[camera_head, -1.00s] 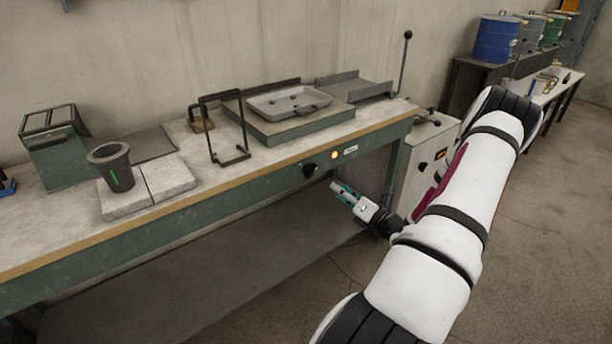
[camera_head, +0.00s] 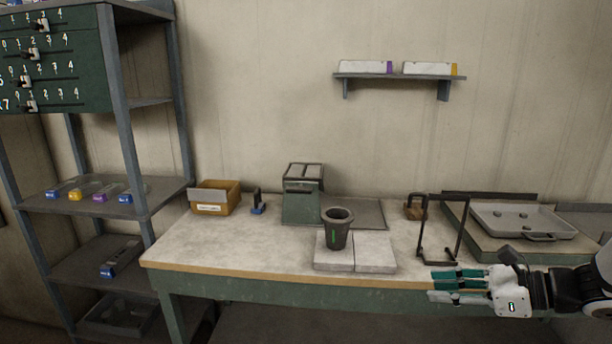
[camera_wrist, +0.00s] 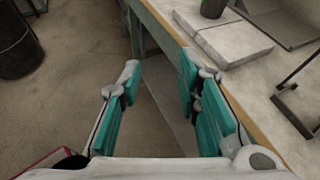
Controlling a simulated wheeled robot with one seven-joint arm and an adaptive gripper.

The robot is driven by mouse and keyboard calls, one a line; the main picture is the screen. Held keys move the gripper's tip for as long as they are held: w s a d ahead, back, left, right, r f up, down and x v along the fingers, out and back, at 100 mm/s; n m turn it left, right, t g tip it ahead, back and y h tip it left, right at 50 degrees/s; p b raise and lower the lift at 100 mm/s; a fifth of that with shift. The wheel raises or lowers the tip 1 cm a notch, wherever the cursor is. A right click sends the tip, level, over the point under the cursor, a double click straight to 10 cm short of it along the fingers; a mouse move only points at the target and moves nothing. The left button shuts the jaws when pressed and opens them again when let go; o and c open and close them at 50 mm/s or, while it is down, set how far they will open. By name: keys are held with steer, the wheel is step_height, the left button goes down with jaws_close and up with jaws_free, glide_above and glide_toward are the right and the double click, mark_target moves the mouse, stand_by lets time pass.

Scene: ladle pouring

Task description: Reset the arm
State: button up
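My gripper (camera_head: 458,286) is at the right of the head view, pointing left, in front of the workbench's front edge. In the wrist view my gripper (camera_wrist: 160,80) has its two teal-padded fingers apart, with nothing between them. The bench top (camera_head: 220,242) is to the right of the fingers in the wrist view. My arm enters the head view from the right edge.
A dark ladle cup (camera_head: 337,232) stands on pale slabs (camera_head: 375,258). A black wire frame (camera_head: 460,228) stands near my gripper, behind it. A tray (camera_head: 520,222) is at the right. Shelves (camera_head: 100,205) stand left. Floor shows left in the wrist view.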

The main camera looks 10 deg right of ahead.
steer(key=s+a+r+n+g+h+p, duration=0.35)
steer(key=s+a+r+n+g, duration=0.5)
steer(key=s+a+n, duration=0.5)
steer(key=s+r+n+t+h+p, duration=0.2)
steer(key=s+r+n+h, duration=0.4)
steer(key=n, duration=0.6)
steer(key=shift+s+r+t+h+p, duration=0.35)
steer(key=shift+s+r+t, duration=0.5)
steer(key=shift+s+r, duration=0.75)
steer(key=shift+s+a+f, duration=0.1)
steer(key=shift+s+f, duration=0.2)
